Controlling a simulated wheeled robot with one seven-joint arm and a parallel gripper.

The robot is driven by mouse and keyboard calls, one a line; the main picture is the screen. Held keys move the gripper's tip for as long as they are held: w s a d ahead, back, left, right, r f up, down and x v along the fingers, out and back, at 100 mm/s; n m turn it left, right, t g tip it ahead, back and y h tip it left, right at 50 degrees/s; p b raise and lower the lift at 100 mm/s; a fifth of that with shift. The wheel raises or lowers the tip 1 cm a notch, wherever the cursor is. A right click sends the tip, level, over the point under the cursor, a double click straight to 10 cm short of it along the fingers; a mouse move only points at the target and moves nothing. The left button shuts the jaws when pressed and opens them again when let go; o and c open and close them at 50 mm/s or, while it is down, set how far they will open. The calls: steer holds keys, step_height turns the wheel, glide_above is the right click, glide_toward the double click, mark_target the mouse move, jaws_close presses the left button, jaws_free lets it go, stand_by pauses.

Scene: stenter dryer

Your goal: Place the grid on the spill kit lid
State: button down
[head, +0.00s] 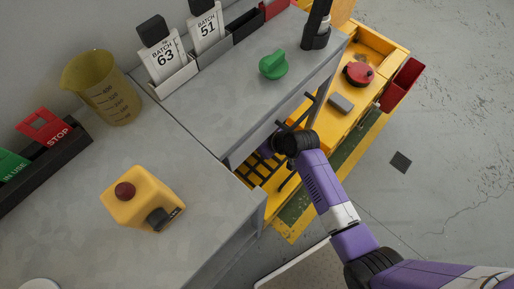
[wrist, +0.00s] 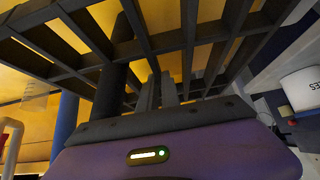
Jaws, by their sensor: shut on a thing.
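The grid (wrist: 189,32) is a dark lattice that spans the top of the wrist view. My gripper (wrist: 157,92) is shut on one of its bars. In the head view my gripper (head: 277,146) is beside the bench edge, and parts of the grid (head: 261,165) show around it over a yellow surface. The bench and my arm hide much of the grid there. The yellow unit (head: 372,42) beyond the bench may be the spill kit. I cannot tell which surface is its lid, or whether the grid touches the yellow surface.
A grey bench (head: 215,180) fills the left, with a yellow box with a red button (head: 142,200), a beaker (head: 103,88) and a green knob (head: 273,65). A red round part (head: 358,73) and grey block (head: 341,104) lie on the yellow unit. Floor at right is mostly open.

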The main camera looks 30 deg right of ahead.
steer(key=shift+f+b, duration=0.5)
steer(key=shift+f, duration=2.15)
steer(key=shift+f, duration=0.1)
steer(key=c, duration=1.6)
jaws_free()
steer(key=shift+o, duration=0.2)
